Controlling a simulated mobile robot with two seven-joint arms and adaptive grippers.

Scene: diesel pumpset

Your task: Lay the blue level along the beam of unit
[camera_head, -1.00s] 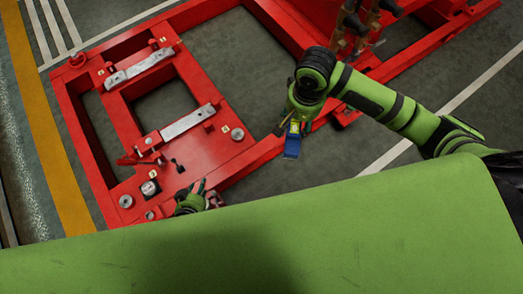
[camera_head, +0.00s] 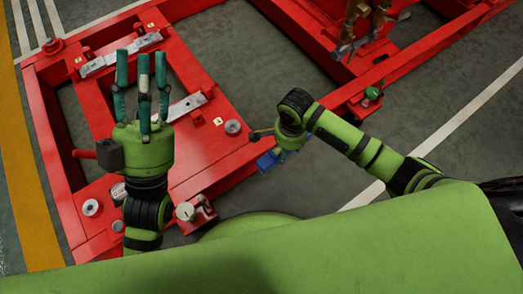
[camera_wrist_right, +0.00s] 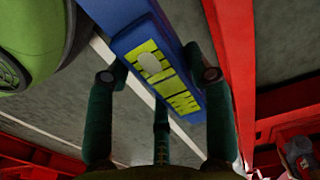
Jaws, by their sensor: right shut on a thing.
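The blue level (camera_head: 267,160) shows as a short blue end below my right gripper (camera_head: 277,148), just off the near red beam (camera_head: 240,172) of the frame. In the right wrist view, the blue level (camera_wrist_right: 180,40) with its yellow-marked label lies between the fingers, which are shut on it. Most of its length is hidden in the head view. My left gripper (camera_head: 142,70) is open and empty, its three fingers spread and pointing away over the left part of the red frame.
The red frame carries two grey metal bars (camera_head: 120,54) and several bolts. A green-topped fitting (camera_head: 371,93) sits by the right-hand beam. A green surface (camera_head: 300,245) fills the foreground. Grey floor (camera_head: 310,190) shows between it and the frame.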

